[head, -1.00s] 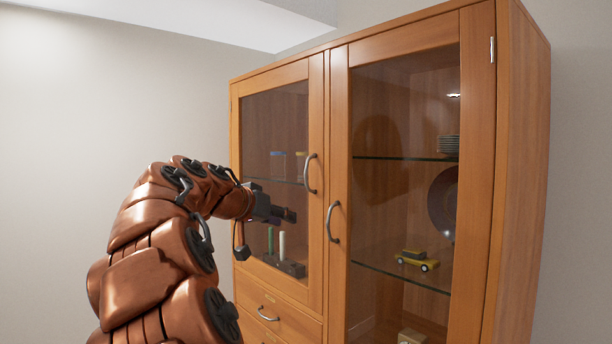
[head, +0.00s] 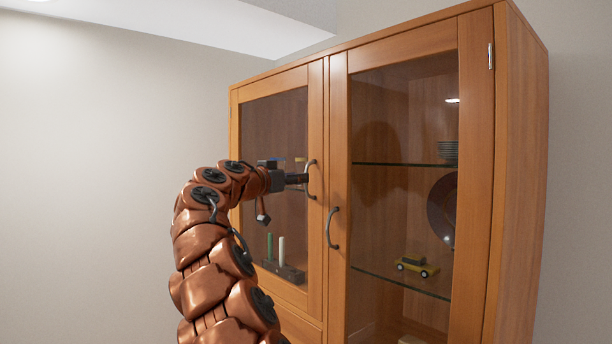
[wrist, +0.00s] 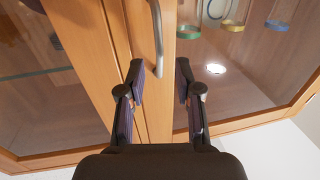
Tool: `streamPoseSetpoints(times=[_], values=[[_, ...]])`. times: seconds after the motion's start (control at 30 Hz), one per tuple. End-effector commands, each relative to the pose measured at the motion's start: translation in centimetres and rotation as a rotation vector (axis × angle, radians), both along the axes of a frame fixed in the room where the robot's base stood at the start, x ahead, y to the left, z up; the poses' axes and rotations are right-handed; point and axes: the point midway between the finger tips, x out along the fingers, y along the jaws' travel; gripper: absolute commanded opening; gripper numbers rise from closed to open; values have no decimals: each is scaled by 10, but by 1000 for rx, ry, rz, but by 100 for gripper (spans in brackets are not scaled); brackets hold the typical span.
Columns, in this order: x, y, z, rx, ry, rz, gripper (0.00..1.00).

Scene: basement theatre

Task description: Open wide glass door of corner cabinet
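The wooden cabinet (head: 522,150) has two glass doors side by side, both closed. The left glass door (head: 318,260) has a curved metal handle (head: 313,180) near its right edge. The right glass door (head: 478,180) has a similar handle (head: 333,228) near its left edge. My gripper (head: 300,179) is at the left door's handle. In the wrist view, my gripper (wrist: 160,70) is open, with one finger on each side of a metal handle (wrist: 158,35). The handle lies between the fingertips; I cannot tell whether they touch it.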

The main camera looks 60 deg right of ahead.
Motion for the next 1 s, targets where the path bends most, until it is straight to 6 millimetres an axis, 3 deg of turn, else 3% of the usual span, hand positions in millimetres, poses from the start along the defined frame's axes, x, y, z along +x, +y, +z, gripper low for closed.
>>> streamPoseSetpoints(times=[0.3, 0.67, 1.0], values=[[-4, -41, 2, 2, 0, -2, 34], [-4, -46, 0, 1, 0, -1, 33], [-4, -45, 0, 1, 0, -1, 0]])
